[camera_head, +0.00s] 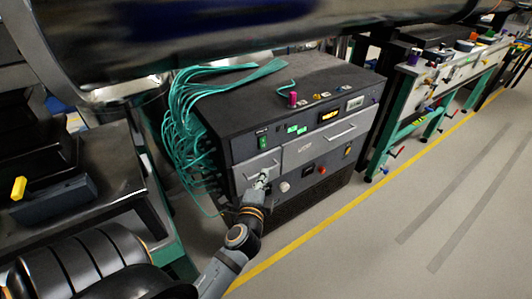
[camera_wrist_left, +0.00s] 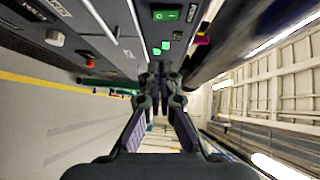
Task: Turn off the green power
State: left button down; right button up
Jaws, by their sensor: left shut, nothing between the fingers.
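The green power switch (camera_head: 263,142) is a small rocker on the upper left of the front panel of a dark equipment cabinet (camera_head: 303,152). In the left wrist view the green switch (camera_wrist_left: 166,15) shows at the top, apart from the fingers. My left gripper (camera_head: 263,178) is in front of the cabinet's left side, below the switch. In the left wrist view its fingers (camera_wrist_left: 160,72) are together with nothing between them. Whether the fingertips touch the panel is unclear. My right gripper is not in view.
Small green displays (camera_head: 297,129) sit right of the switch. A handle (camera_head: 262,166), red knob (camera_head: 322,170) and white knob (camera_head: 285,187) are lower. Teal cables (camera_head: 190,125) hang at left. A large dark cylinder (camera_head: 250,40) spans above. The floor at right is clear.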

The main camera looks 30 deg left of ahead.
pick_arm(q)
send_near(266, 145)
jog(key=w+d, duration=0.2)
jog(key=w, duration=0.1)
jog(key=w+a, duration=0.1)
jog(key=w+a+p, duration=0.1)
jog(key=a, duration=0.1)
jog(key=shift+a+f, duration=0.1)
jog(key=shift+w+a+f, duration=0.1)
jog(key=shift+w+a, duration=0.05)
jog(key=shift+a, duration=0.3)
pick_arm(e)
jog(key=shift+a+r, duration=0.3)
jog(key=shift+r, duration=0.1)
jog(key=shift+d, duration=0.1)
